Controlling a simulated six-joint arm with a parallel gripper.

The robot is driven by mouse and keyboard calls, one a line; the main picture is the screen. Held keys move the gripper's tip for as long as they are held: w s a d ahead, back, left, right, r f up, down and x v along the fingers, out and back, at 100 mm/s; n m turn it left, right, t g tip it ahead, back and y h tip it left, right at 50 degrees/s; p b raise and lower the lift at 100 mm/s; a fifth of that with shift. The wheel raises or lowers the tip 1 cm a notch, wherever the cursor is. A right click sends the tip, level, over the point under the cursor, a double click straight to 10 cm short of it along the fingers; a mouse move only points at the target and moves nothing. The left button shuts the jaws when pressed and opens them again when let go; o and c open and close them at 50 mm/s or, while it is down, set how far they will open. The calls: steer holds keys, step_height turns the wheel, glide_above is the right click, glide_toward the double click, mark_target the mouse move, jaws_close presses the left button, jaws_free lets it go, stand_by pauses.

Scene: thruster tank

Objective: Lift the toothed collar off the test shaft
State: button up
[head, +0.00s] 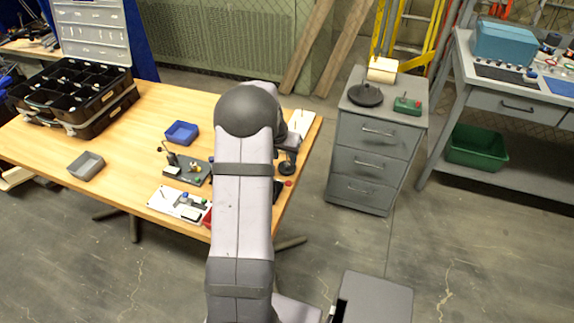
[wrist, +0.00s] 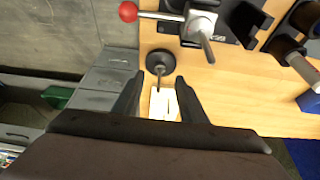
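My gripper (wrist: 157,88) is open in the wrist view, its two dark fingers apart with nothing held between them. Just beyond the fingertips is a dark round piece with a short rod (wrist: 160,65), which looks like the test shaft on its base. A toothed collar cannot be told apart on it at this size. In the head view a dark round piece (head: 287,168) shows near the table's right edge, close to my arm. My arm hides much of that area, and the fingers are not clear there.
A white plate (wrist: 163,104) lies below, between the fingers in the wrist view. A red-knobbed metal fixture (wrist: 200,24) stands close beyond the round piece. The table (head: 125,150) also holds a blue bin (head: 182,133), a grey bin (head: 86,166) and a black organizer case (head: 75,95).

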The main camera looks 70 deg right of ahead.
mark_target(287, 163)
steer(key=shift+p+x, duration=0.65)
steer(key=shift+x, duration=1.6)
steer(key=shift+a, duration=0.1)
steer(key=shift+c, duration=0.6)
jaws_close()
